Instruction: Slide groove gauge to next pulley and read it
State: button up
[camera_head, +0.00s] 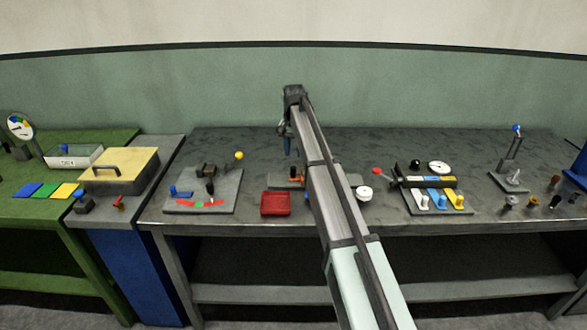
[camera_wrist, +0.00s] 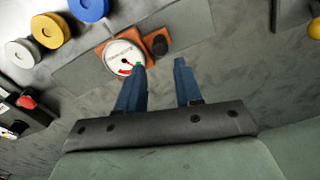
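The groove gauge (camera_wrist: 117,52) has a white round dial with red and green marks on an orange base, with a black knob (camera_wrist: 160,45) beside the dial. In the head view, part of its orange base (camera_head: 291,183) shows left of my arm, which hides the rest. Likely pulleys lie left of it in the wrist view: blue (camera_wrist: 90,8), yellow (camera_wrist: 48,30) and white (camera_wrist: 22,52). My gripper (camera_wrist: 159,66) is open and empty, its blue fingers apart near the gauge. It also shows in the head view (camera_head: 288,152), raised above the bench. The dial reading is too small to tell.
A red tray (camera_head: 275,209) lies left of my arm, and a white round piece (camera_head: 364,193) lies right. A grey plate with fixtures (camera_head: 225,184) is at left. The rear bench is mostly clear.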

aim_at(293, 167)
notch_tip(293, 167, down, 8)
jog(key=shift+r, duration=0.1)
dwell(0.4)
grip_shut()
dwell(0.4)
